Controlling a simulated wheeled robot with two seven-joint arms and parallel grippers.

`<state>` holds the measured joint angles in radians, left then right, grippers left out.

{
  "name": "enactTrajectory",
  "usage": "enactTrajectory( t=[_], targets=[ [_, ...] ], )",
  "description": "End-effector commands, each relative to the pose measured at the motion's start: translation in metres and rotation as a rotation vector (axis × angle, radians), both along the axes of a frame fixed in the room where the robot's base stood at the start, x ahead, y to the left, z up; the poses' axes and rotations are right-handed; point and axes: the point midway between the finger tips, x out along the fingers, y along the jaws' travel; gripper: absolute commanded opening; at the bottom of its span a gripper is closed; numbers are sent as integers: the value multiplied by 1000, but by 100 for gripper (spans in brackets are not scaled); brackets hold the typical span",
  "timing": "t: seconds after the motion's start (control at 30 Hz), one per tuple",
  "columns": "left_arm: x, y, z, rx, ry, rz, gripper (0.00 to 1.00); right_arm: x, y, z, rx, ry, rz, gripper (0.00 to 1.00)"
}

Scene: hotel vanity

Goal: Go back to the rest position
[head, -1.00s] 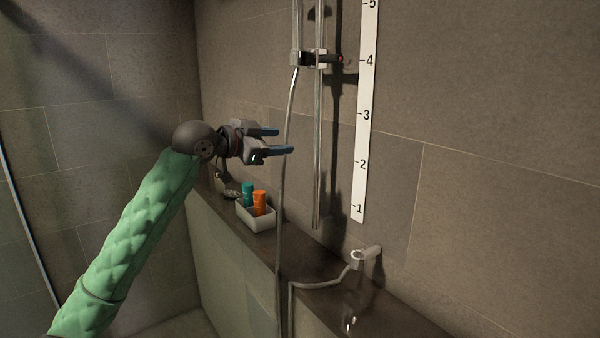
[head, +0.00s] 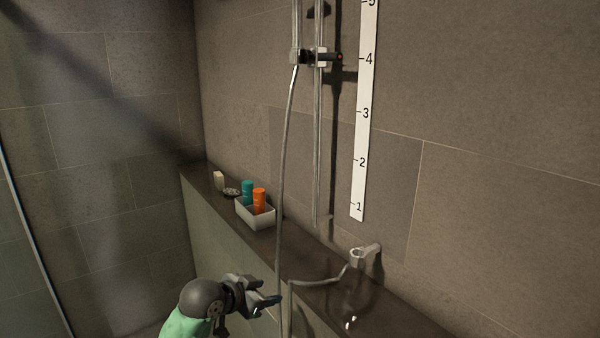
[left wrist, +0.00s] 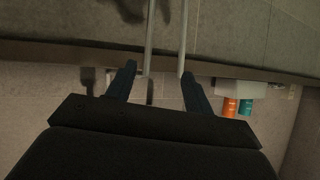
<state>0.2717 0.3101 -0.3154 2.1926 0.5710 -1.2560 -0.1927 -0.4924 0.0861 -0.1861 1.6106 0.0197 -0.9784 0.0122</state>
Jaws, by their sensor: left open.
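My left gripper (head: 268,303) is open at the bottom of the head view, low in front of the ledge and close to the shower hose. In the left wrist view its two fingers (left wrist: 158,88) stand apart, with no object held between them. The hose and another thin line show beyond the fingertips; I cannot tell whether the gripper touches the hose. My right gripper is not in view.
A dark ledge (head: 310,258) runs along the tiled wall. On it stand a white tray (head: 256,219) with a teal bottle (head: 248,190) and an orange bottle (head: 260,199). The shower hose (head: 281,190) hangs before the ledge. A rail (head: 318,130) and numbered strip (head: 364,110) are on the wall.

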Motion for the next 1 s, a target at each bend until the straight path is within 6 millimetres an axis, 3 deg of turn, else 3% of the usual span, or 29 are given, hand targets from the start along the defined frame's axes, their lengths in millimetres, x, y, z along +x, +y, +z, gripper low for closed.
enactTrajectory(
  t=[0.1, 0.5, 0.8, 1.0],
  targets=[
    [-26, 7, -38, 8, 66, 44, 52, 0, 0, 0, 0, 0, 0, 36],
    [-122, 40, -143, 60, 277, 215, 52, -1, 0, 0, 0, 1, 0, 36],
    [-210, 71, -204, 117, 444, 356, 52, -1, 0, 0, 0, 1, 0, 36],
    [-270, 92, -234, 163, 549, 451, 52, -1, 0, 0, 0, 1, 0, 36]
  ],
)
